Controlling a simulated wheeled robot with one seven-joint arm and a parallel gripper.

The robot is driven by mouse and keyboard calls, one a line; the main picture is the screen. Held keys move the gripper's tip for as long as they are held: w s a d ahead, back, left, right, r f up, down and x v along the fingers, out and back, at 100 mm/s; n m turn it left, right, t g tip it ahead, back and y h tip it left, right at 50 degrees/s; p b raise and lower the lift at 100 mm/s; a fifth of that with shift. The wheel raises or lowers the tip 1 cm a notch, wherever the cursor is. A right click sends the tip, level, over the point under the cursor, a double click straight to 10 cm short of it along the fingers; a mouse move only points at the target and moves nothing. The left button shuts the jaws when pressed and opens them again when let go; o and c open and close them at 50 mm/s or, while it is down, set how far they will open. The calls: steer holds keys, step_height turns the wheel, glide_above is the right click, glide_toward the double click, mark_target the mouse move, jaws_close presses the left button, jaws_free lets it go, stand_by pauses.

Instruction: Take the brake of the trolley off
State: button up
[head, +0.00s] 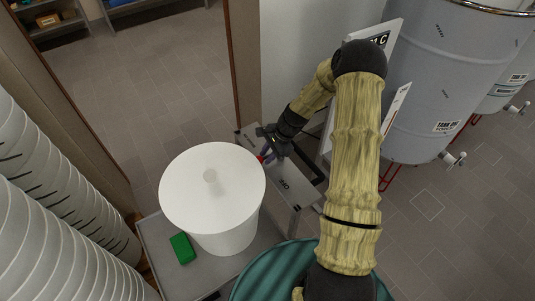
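The trolley's grey top (158,238) is at the lower left of the middle, partly hidden by what stands on it. Behind it is a grey plate (290,184) with dark lettering, too small to read surely. A small red piece (261,158), possibly the tip of a brake lever, shows beside the white bucket. My gripper (268,151) is low over the plate, right by the red piece. I cannot tell whether it touches the piece or whether its fingers are open. The rest of any lever is hidden.
A white lidded bucket (213,196) and a green block (182,248) stand on the trolley. Ribbed white cylinders (42,165) crowd the left. A large grey tank (432,80) stands at the right. Tiled floor is clear beyond the doorway (165,70).

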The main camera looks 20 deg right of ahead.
mark_target(275, 169)
jaws_close()
steer(key=shift+s, duration=0.1)
steer(key=n, duration=0.1)
steer(key=s+n+g, duration=0.1)
steer(key=n, duration=0.2)
steer(key=shift+s+d+g+b, duration=0.25)
steer(key=shift+d+g+b, duration=0.05)
steer(key=shift+d+b, duration=0.1)
steer(key=shift+s+d+r+n+g, duration=0.1)
steer(key=shift+s+d+n+g, duration=0.25)
steer(key=shift+n, duration=0.4)
steer(key=shift+s+d+n+g, duration=0.2)
steer(key=shift+n+g, duration=0.15)
steer(key=shift+n, duration=0.4)
steer(key=shift+o, duration=1.4)
jaws_free()
steer(key=shift+s, duration=0.1)
